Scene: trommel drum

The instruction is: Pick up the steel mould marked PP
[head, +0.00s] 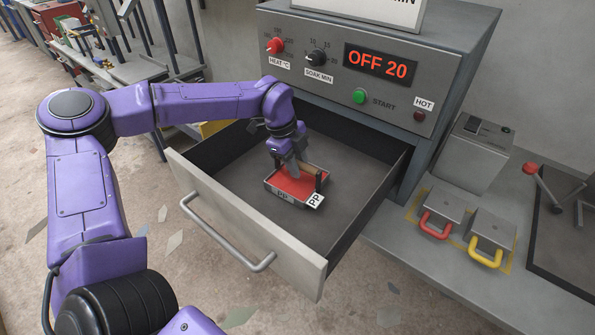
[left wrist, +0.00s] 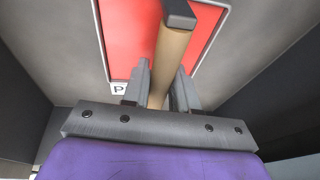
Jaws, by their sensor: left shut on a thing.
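The steel mould marked PP (head: 283,195) is in the open drawer, with a red inside, a steel rim and a light bar handle. A white PP tag (head: 316,200) hangs at its right corner. My left gripper (head: 293,168) reaches down over it and is shut on its handle. In the left wrist view, the fingers (left wrist: 160,88) stand on both sides of the tan handle (left wrist: 172,55), above the red inside (left wrist: 130,38). I cannot tell whether the mould touches the drawer floor. My right gripper is not in view.
The drawer (head: 245,225) is pulled out from a grey heater (head: 380,75) whose display reads OFF 20. Its dark walls surround the mould. On the bench to the right are two blocks with a red handle (head: 435,228) and a yellow handle (head: 485,255).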

